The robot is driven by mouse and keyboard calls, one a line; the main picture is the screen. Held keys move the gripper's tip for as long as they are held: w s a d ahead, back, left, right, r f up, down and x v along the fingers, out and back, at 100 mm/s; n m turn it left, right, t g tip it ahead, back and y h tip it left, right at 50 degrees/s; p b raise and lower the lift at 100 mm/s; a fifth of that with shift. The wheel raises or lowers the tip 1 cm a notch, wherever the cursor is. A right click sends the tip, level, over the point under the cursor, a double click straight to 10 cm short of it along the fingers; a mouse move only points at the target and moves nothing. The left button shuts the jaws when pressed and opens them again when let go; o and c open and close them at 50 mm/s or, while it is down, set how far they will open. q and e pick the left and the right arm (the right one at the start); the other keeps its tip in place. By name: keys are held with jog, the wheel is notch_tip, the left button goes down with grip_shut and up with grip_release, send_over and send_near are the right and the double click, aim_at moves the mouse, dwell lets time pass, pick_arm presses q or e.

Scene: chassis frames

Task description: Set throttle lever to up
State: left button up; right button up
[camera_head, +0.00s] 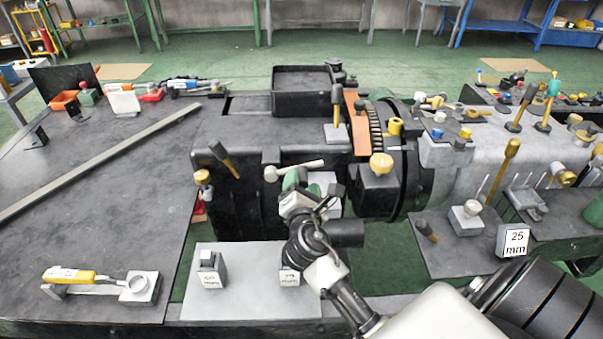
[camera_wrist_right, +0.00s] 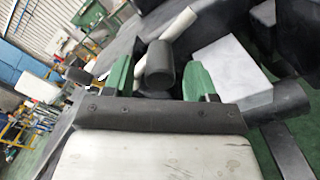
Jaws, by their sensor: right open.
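My right gripper (camera_head: 302,182) is open, its green fingers close to the front face of the dark machine block. In the right wrist view a dark cylindrical knob (camera_wrist_right: 159,66) shows between the open fingers (camera_wrist_right: 158,78); whether they touch it I cannot tell. A pale lever (camera_head: 293,170) with a round end lies nearly level just behind the fingers; a pale rod (camera_wrist_right: 180,25) shows beyond the knob in the wrist view. A dark-handled lever (camera_head: 224,158) tilts to the left of it. No readable label marks the throttle lever. My left gripper is out of view.
An upright dark-knobbed lever (camera_head: 337,108) and yellow-knobbed block (camera_head: 379,172) stand behind and right. Several levers crowd the right-hand machine (camera_head: 455,158). A grey plate with small blocks (camera_head: 245,290) lies in front.

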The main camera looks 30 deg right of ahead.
aim_at(302, 176)
jog(key=shift+x, duration=1.2)
jog(key=shift+w+d, duration=0.2)
jog(key=shift+w, duration=0.1)
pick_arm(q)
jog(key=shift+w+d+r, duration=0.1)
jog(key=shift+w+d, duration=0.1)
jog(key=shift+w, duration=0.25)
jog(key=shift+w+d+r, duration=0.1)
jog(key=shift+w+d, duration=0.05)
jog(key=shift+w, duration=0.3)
pick_arm(e)
jog(key=shift+c, duration=0.2)
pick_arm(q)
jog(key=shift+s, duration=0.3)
pick_arm(e)
grip_shut()
